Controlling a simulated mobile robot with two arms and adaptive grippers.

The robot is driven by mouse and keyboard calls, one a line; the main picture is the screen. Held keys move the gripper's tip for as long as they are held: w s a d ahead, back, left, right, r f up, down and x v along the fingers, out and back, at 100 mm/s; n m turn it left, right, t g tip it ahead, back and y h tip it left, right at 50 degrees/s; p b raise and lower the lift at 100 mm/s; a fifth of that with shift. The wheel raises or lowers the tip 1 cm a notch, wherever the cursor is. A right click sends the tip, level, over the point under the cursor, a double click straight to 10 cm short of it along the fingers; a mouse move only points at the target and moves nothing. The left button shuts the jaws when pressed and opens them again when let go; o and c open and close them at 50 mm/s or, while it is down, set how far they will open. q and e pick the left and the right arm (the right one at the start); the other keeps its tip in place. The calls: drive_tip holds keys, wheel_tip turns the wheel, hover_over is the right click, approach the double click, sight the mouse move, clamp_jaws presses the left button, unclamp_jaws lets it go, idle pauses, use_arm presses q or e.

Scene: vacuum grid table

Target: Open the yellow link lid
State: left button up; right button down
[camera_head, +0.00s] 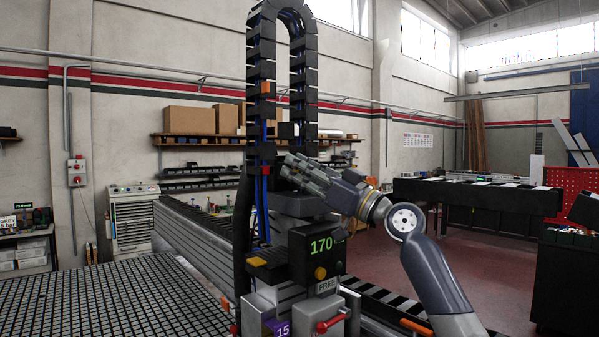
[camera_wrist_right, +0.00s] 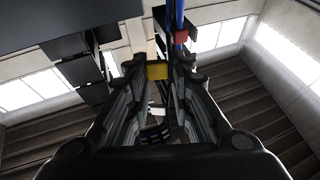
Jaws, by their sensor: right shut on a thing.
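The yellow link lid (camera_wrist_right: 157,72) shows in the right wrist view as a small yellow block between the tips of my right gripper (camera_wrist_right: 160,78). In the head view my right gripper (camera_head: 286,166) reaches left from its arm to the black cable chain (camera_head: 256,120), beside the chain's front run. The gripper is shut on the yellow link lid. In the head view the fingertips and chain links overlap, so I cannot make out the lid there. I cannot tell whether the lid is lifted from its link. My left gripper is in neither view.
A red piece (camera_wrist_right: 181,37) and blue cables (camera_wrist_right: 179,12) are close by in the wrist view. An orange link (camera_head: 267,88) sits higher on the chain. Below my arm is a machine head with a green 170 display (camera_head: 321,245). The grid table (camera_head: 110,300) fills the lower left.

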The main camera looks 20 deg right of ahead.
drive_tip(key=shift+d+r, duration=0.25)
drive_tip(key=shift+r, duration=0.05)
drive_tip(key=c, duration=1.5)
unclamp_jaws()
drive_tip(key=shift+w+f, duration=0.1)
drive_tip(key=shift+f, duration=0.1)
drive_tip(key=v, duration=1.2)
drive_tip(key=shift+f, duration=0.1)
